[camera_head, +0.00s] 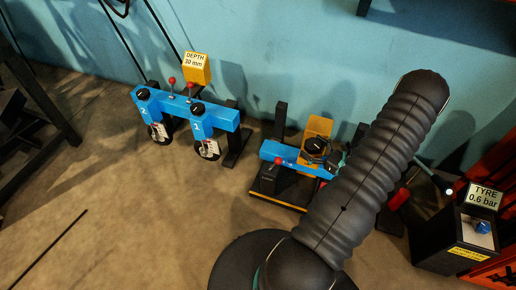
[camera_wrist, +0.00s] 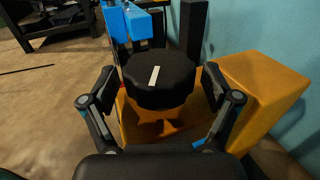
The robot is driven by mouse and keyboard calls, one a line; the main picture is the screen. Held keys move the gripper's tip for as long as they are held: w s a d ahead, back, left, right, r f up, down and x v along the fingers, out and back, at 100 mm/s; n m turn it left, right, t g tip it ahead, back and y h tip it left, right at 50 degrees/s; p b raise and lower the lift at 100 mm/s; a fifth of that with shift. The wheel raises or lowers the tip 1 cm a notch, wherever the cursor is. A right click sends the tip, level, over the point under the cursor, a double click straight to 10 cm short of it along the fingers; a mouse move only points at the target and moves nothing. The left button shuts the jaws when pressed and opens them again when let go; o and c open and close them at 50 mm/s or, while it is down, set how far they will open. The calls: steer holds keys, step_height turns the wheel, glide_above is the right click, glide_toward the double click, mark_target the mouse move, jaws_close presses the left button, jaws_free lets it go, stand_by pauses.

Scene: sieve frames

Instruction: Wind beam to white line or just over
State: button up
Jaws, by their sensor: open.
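A black knob (camera_wrist: 160,80) with a white stripe on its top fills the middle of the wrist view, on an orange bracket (camera_wrist: 135,128). My gripper (camera_wrist: 160,88) is open, with one finger on each side of the knob; I cannot tell whether they touch it. In the head view the knob (camera_head: 314,145) sits by an orange plate (camera_head: 319,126) above a short blue beam (camera_head: 279,151) with a red-tipped lever (camera_head: 277,160). My arm hides the beam's right part. I cannot make out a white line on the beam's frame.
At left stands a longer blue beam (camera_head: 178,104) with two black knobs, numbered 2 and 1, and a "DEPTH 30 mm" sign (camera_head: 195,62). At right is a black box (camera_head: 448,240) with a "TYRE 0.6 bar" sign (camera_head: 483,196). A blue wall (camera_head: 290,45) is close behind. The front-left floor is mostly clear.

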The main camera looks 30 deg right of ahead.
steer(key=n+g+y, duration=0.1)
steer(key=n+y, duration=0.1)
steer(key=y, duration=0.1)
steer(key=shift+d+n+g+y, duration=0.1)
steer(key=shift+n+g+y, duration=0.2)
steer(key=shift+n+y, duration=0.1)
steer(key=v, duration=1.4)
steer(key=w+a+r+n+g+y+b, duration=0.1)
steer(key=w+a+r+n+g+b, duration=0.1)
steer(key=w+a+r+n+g, duration=0.4)
steer(key=w+a+r+n+g+y+b, duration=0.1)
steer(key=w+a+r+n+g+b, duration=0.15)
steer(key=a, duration=0.45)
steer(key=a+r+n+g+h+b, duration=0.1)
steer(key=a+r+n+g+h, duration=0.2)
steer(key=a+n, duration=0.3)
steer(key=a+r+n+g+h+b, duration=0.2)
steer(key=a+r+n, duration=0.3)
steer(key=a, duration=0.7)
steer(key=shift+a+r+n+g+h, duration=0.4)
steer(key=shift+n+g+h, duration=0.15)
steer(key=shift+g+h, duration=0.2)
steer(key=shift+d, duration=0.1)
